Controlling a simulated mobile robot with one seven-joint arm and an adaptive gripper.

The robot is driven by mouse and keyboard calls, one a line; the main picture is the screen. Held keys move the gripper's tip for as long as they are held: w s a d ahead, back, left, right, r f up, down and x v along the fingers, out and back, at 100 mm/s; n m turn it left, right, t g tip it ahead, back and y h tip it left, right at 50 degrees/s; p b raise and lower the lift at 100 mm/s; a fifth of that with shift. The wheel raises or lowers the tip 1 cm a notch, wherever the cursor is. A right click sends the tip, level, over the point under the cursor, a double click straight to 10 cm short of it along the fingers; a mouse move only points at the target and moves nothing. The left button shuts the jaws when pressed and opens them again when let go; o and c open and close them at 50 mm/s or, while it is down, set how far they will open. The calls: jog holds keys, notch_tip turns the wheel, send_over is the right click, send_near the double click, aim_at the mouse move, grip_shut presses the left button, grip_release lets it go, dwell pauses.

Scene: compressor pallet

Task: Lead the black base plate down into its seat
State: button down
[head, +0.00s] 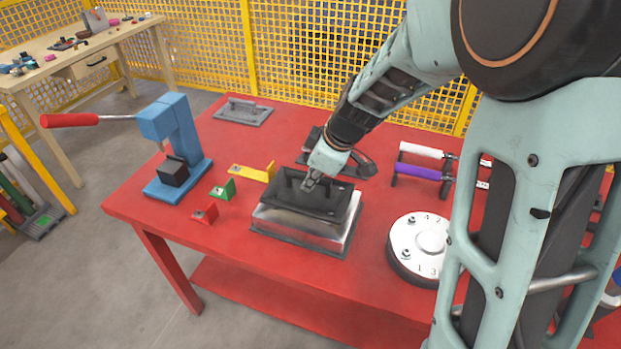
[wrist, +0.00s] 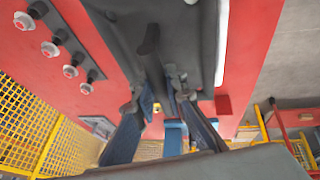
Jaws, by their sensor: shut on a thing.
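The black base plate (head: 325,207) is a dark slab with a raised bar handle on top. In the head view it is over a silver metal block (head: 290,228) on the red table. The plate looks nearly level, and I cannot tell whether it is fully seated or slightly raised. My gripper (head: 311,184) reaches down from the upper right and is shut on the plate's handle. In the wrist view the plate (wrist: 192,30) fills the upper middle, and my gripper's two fingers (wrist: 160,98) close around the handle bar. The seat under the plate is hidden.
A blue lever press (head: 180,130) with a red handle stands at the left. A round numbered disc (head: 405,232) sits at the right. Yellow mesh fencing (head: 290,50) stands behind.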

aim_at(311, 193)
jog(key=shift+f+b, duration=1.65)
jog(key=shift+b, duration=0.4)
dwell(0.5)
jog(key=c, duration=2)
grip_release()
jog(key=shift+r, duration=0.1)
jog(key=shift+o, duration=0.6)
jog(key=v, duration=1.2)
